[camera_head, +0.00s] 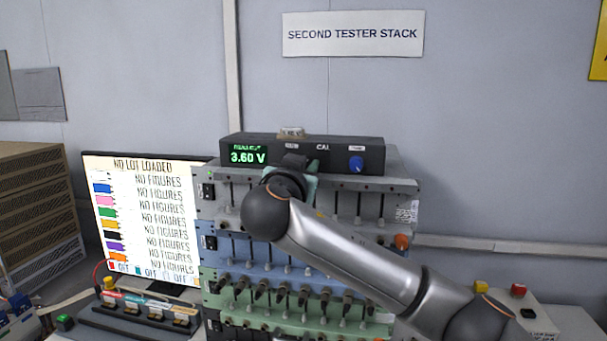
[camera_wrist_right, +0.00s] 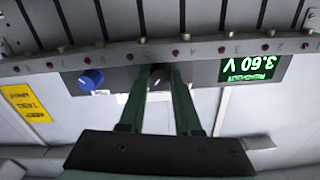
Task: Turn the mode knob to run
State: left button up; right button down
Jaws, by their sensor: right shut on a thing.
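The dark meter box (camera_head: 300,148) lies on top of the tester stack, with a green readout (camera_head: 248,156) showing 3.60 V. My right gripper (camera_head: 296,166) is at the box's front face and hides the mode knob in the head view. A CAL label shows just right of it. In the right wrist view, which is upside down, my gripper (camera_wrist_right: 159,80) has its two green fingers shut on the dark knob (camera_wrist_right: 159,73). Which way the knob points is too small to tell. My left gripper is not in view.
A blue knob (camera_head: 356,164) is right of the gripped one on the same face. Rows of levers and connectors fill the rack (camera_head: 365,184) below. A screen (camera_head: 145,220) stands at left. A button box (camera_head: 520,312) is at lower right.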

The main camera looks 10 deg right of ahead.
jog(key=shift+n+b, duration=0.95)
jog(key=shift+n, duration=2.15)
jog(key=shift+f, duration=0.1)
jog(key=c, duration=0.6)
grip_release()
jog(key=b+v, duration=0.3)
jog(key=v, duration=0.9)
jog(key=shift+s, duration=0.25)
